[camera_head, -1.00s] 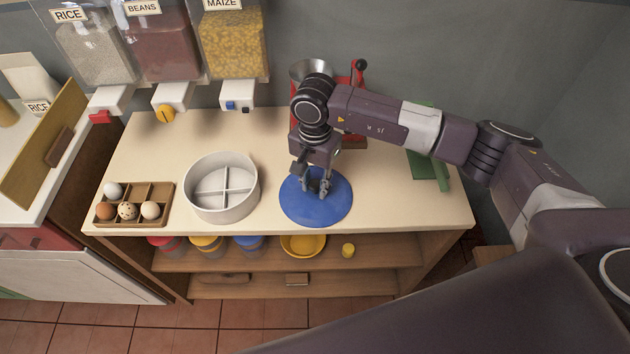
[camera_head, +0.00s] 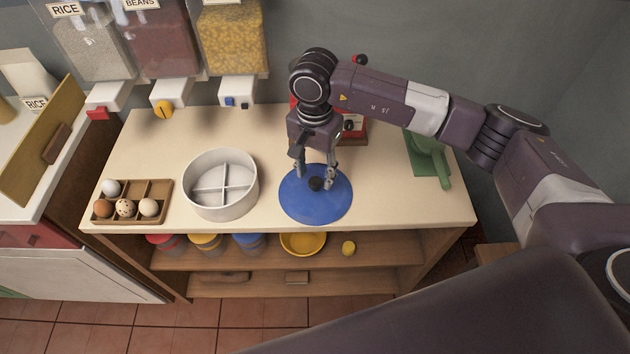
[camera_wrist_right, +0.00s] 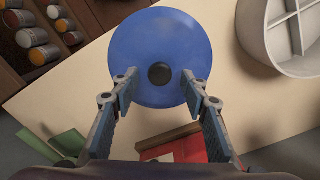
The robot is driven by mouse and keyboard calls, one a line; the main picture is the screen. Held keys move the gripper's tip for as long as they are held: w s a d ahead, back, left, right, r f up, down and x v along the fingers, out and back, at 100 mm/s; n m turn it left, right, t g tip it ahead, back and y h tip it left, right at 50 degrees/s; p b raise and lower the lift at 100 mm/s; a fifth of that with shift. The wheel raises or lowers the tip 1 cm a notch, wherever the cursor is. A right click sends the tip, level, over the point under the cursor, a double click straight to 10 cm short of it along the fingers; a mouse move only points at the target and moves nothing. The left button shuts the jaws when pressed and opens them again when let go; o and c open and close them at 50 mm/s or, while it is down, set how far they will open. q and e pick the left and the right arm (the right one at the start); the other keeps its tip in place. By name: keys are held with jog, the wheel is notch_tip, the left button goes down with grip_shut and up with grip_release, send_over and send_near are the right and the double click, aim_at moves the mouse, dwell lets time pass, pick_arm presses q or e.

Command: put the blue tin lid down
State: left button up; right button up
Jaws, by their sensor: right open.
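The blue tin lid (camera_head: 316,208) is a flat round disc with a dark knob at its centre. It lies on the cream counter, right of the divided white tin. In the right wrist view the lid (camera_wrist_right: 160,35) shows whole, with its knob between the finger tips in the picture. My right gripper (camera_head: 316,181) is open just above the knob, its fingers apart on either side; it also shows in the right wrist view (camera_wrist_right: 160,87). Nothing is held in it. My left gripper is not in view.
The divided white tin (camera_head: 190,200) stands left of the lid, open. An egg tray (camera_head: 160,186) sits at the counter's left. A red grinder (camera_head: 354,131) stands behind my right gripper, and a green object (camera_head: 425,155) at the right. The counter's front edge is close to the lid.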

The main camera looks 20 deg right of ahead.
aim_at(315, 182)
notch_tip(315, 182, up, 8)
jog(key=b, duration=0.1)
jog(key=shift+r+b, duration=0.25)
jog(key=shift+b, duration=0.15)
